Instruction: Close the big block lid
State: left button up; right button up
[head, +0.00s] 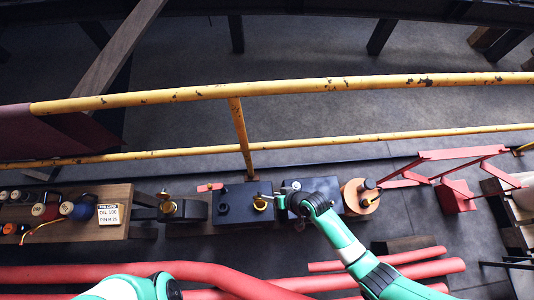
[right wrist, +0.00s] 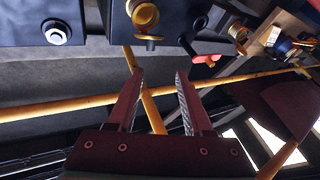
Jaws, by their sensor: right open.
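Two dark flat-topped blocks stand side by side in the head view. The left block (head: 232,192) carries a black knob and a brass fitting (head: 260,203). The right block (head: 327,184) has a pale round cap and is partly covered by my right arm. I cannot tell which part is the big block lid. In the right wrist view the capped block (right wrist: 85,12) is at the upper left, with its white cap (right wrist: 57,34) showing. My right gripper (right wrist: 159,72) is open and empty between its fingers, apart from the blocks. My left gripper is out of view.
Yellow rails (head: 190,153) run behind the bench. A wooden board with knobs and a label (head: 109,214) is at the left. A round wooden piece (head: 353,192) stands right of the blocks, near a red frame (head: 456,195). Thick red pipes (head: 230,280) lie in front.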

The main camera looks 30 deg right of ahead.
aim_at(260, 193)
jog(key=b+x, duration=0.3)
jog(key=d+b+x, duration=0.1)
jog(key=b+x, duration=0.1)
jog(key=x, duration=0.2)
jog(key=s+f+b+x, duration=0.1)
jog(key=b+x, duration=0.2)
jog(key=x, duration=0.1)
jog(key=shift+w+d+f+b, duration=0.1)
jog(key=shift+d+f+b, duration=0.15)
jog(key=shift+d+b, duration=0.1)
jog(key=shift+w+a+f+b, duration=0.2)
jog(key=shift+w+f+b, duration=0.1)
jog(key=shift+f, duration=0.05)
grip_shut()
